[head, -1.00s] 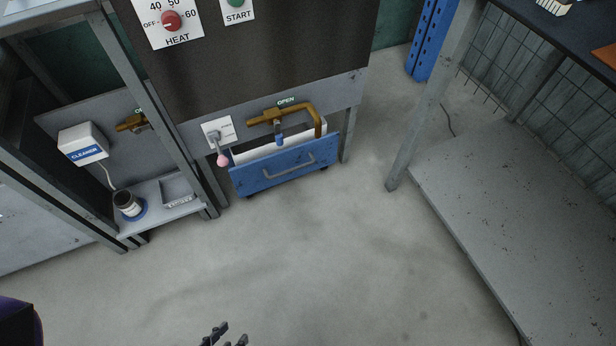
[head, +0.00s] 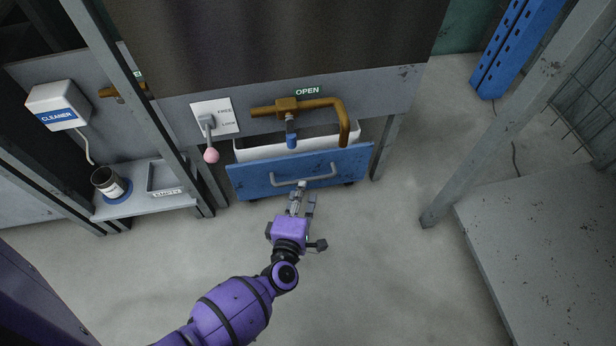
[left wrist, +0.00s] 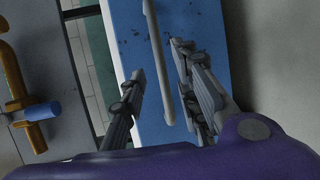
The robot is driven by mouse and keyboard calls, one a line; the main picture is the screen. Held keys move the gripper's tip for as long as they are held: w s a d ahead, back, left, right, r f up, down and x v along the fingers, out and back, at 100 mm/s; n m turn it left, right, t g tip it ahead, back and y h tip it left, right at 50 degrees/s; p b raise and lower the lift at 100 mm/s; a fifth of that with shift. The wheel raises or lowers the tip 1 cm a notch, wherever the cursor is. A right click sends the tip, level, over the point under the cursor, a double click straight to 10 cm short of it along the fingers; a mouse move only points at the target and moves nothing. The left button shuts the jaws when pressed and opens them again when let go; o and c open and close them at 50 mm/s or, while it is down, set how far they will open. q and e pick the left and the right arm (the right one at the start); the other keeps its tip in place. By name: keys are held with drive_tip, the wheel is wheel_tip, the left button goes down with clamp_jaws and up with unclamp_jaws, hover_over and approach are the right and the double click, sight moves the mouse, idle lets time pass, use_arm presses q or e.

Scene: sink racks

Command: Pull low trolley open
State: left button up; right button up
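The low trolley (head: 250,180) has a blue front and a pale inside, and stands on the floor under the grey panel. A grey bar handle (head: 318,180) runs across its front. My left gripper (head: 303,193) is at the handle in the head view. In the left wrist view the blue front (left wrist: 215,25) fills the middle, and the handle (left wrist: 158,65) runs between the two spread fingers of my left gripper (left wrist: 160,85). The fingers stand apart from the bar, and I cannot tell how deep between them it lies. My right gripper is not in view.
A brass pipe with a blue-tipped valve (head: 300,107) hangs just above the trolley. A lever with a pink knob (head: 211,155) is left of it. A low shelf (head: 150,205) stands left, a grey post (head: 490,140) right. The floor in front is clear.

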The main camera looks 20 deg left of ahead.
sight(306, 179)
use_arm(q)
drive_tip(key=b+x, duration=0.2)
drive_tip(key=x, duration=0.4)
clamp_jaws()
